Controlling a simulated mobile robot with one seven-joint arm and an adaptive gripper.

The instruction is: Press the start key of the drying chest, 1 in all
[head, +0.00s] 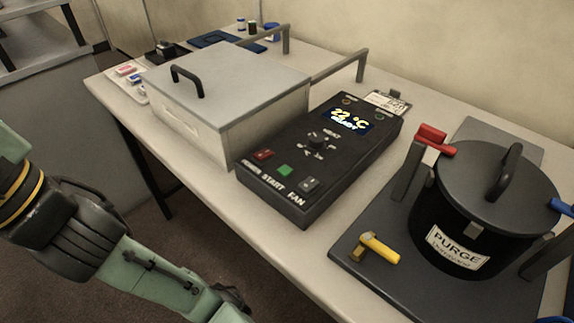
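The drying chest (230,95) is a light grey box with a closed lid and a black handle, on the table. Its black control panel (350,165) lies beside it to the right. The green start key (285,170) sits near the panel's front edge, by the word START. The display (346,119) shows 22 °C and a second line that seems to read READY. My arm enters from the left and runs down to the bottom edge, in front of the table and apart from the panel. My gripper is not in view.
A red key (263,154) and a grey FAN switch (309,183) flank the green key. A dial (322,140) is behind them. A black pot marked PURGE (470,220) with red and yellow levers stands to the right. Grey bars rise behind the chest.

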